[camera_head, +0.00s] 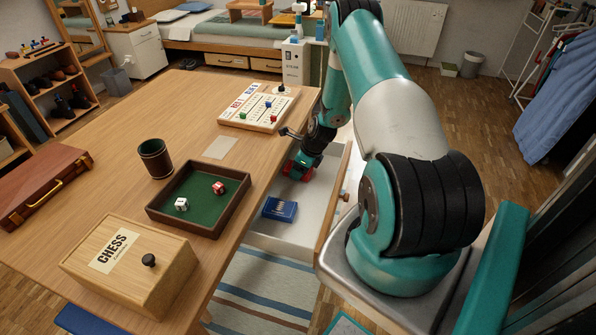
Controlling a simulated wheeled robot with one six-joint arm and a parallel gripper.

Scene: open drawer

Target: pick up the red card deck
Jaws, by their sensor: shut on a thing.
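The red card deck (291,171) is in the open drawer (277,239) under the table's right side, toward the drawer's far end. My gripper (301,170) reaches down into the drawer and is shut on the red deck. The gripper and wrist cover most of the deck, so only a small red part shows. I cannot tell whether the deck touches the drawer floor. A blue card deck (280,209) lies in the drawer nearer the camera, apart from my gripper.
On the table (205,100) stand a chess box (130,262), a dice tray (160,217), a dark cup (154,158) and a game board (259,107). The board is close to my wrist. The drawer's front panel (333,205) and handle lie right of the gripper.

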